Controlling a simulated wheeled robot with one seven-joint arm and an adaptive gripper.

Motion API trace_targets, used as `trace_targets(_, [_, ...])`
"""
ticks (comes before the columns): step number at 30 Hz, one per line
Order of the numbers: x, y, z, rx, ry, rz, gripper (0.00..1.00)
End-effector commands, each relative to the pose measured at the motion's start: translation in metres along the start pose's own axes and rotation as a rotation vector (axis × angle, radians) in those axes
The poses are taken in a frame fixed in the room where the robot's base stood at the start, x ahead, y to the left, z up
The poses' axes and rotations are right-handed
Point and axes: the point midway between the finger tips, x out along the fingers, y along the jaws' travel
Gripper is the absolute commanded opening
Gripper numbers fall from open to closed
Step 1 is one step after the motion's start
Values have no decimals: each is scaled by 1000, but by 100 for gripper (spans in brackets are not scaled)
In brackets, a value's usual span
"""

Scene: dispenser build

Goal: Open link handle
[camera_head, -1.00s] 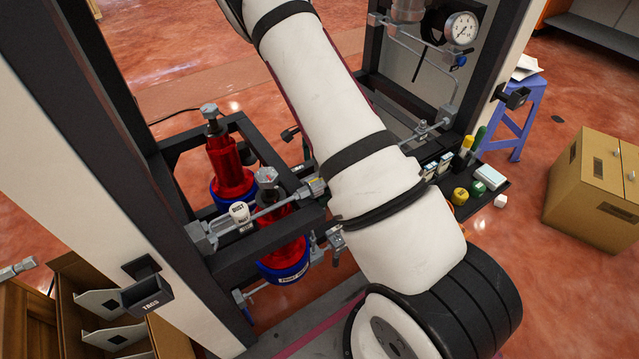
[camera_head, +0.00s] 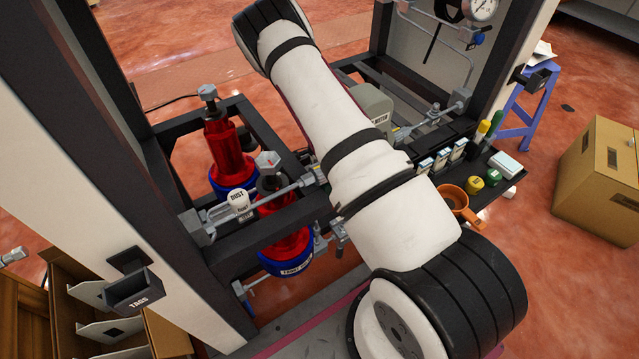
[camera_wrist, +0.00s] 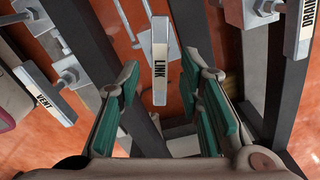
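The link handle (camera_wrist: 160,62) is a pale grey lever with a black LINK label, near the top middle of the wrist view. My gripper (camera_wrist: 161,82) is open, with a green-padded finger on each side. The handle's near end lies between the fingers in the picture, with a visible gap to both pads. I cannot tell how far it is in depth. In the head view my arm crosses the middle, and neither my gripper nor the LINK label shows.
A VENT handle (camera_wrist: 44,94) is at the left, and another labelled handle (camera_wrist: 300,28) at the upper right. Dark frame bars run beside them. Red cylinders (camera_head: 228,155) stand in the rack. An orange cup (camera_head: 455,200) and small bottles sit on the right shelf.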

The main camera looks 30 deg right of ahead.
Motion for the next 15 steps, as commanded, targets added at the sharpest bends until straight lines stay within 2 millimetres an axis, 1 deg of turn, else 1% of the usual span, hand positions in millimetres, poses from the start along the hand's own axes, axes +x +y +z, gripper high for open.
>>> trace_targets(1, [6,0,0,0,0,1,33])
trace_targets(4, [12,0,0,1,0,0,33])
trace_targets(14, [14,0,0,0,0,-1,33])
trace_targets(15, [14,0,0,0,0,-1,27])
